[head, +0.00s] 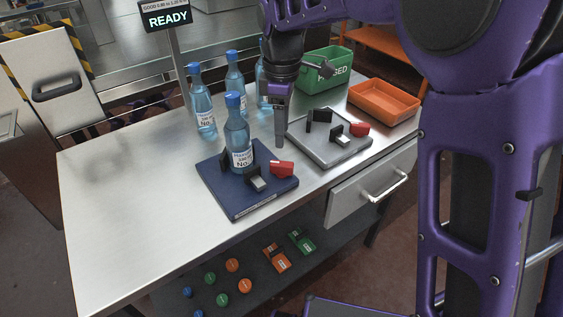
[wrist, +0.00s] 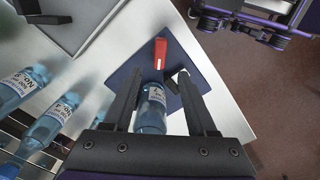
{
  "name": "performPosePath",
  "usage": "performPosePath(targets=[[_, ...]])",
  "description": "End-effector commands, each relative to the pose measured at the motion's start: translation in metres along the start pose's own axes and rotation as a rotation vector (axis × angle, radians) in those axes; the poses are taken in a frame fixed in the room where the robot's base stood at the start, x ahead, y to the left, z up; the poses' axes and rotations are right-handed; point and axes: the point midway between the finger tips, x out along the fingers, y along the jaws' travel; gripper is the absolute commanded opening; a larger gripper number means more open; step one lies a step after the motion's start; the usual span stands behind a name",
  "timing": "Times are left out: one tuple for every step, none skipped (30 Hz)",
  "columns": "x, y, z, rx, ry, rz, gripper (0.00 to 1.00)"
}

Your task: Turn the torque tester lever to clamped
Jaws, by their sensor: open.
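A dark blue tester plate (head: 238,207) lies on the steel bench, with black and grey clamp blocks and a red lever (head: 282,168) at its right side. A blue-capped bottle (head: 237,135) stands upright on it between the blocks. In the wrist view the red lever (wrist: 161,48) is just beyond my fingertips, and the bottle (wrist: 152,108) shows between the fingers, below them. My gripper (head: 280,142) points down behind the blue plate, above the bench. It is open and holds nothing. I cannot tell whether the lever is at clamped.
A grey plate (head: 318,152) with similar blocks and a red handle (head: 360,129) lies to the right. Several bottles stand behind. A green bin (head: 322,72) and an orange tray (head: 383,102) sit at the back right. A sign (head: 166,15) reads READY. The bench's left is clear.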

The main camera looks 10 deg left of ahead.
Motion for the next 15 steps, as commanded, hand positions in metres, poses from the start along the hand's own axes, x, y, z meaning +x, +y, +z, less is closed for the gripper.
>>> performPosePath(targets=[[0.015, -0.001, 0.000, -0.001, -0.002, -0.003, 0.57], [0.021, -0.001, 0.000, -0.001, -0.002, -0.003, 0.57], [0.030, -0.001, 0.000, -0.001, -0.002, -0.003, 0.57], [0.037, -0.001, 0.000, 0.000, -0.003, -0.004, 0.57], [0.043, -0.001, 0.000, 0.000, -0.002, -0.003, 0.57], [0.051, -0.001, 0.000, 0.000, -0.002, -0.003, 0.57], [0.057, -0.001, 0.000, 0.000, -0.002, -0.003, 0.57], [0.062, -0.001, 0.000, 0.000, -0.002, -0.003, 0.57], [0.069, -0.001, 0.000, 0.000, -0.002, -0.003, 0.57], [0.073, -0.001, 0.000, 0.000, -0.001, -0.002, 0.57], [0.077, -0.001, 0.000, 0.000, -0.001, -0.002, 0.57], [0.082, -0.001, 0.000, 0.001, -0.001, -0.002, 0.57], [0.086, -0.001, 0.000, 0.001, -0.001, -0.001, 0.57], [0.088, -0.001, 0.000, 0.001, -0.001, -0.001, 0.57], [0.091, -0.001, 0.000, 0.001, -0.001, -0.002, 0.57]])
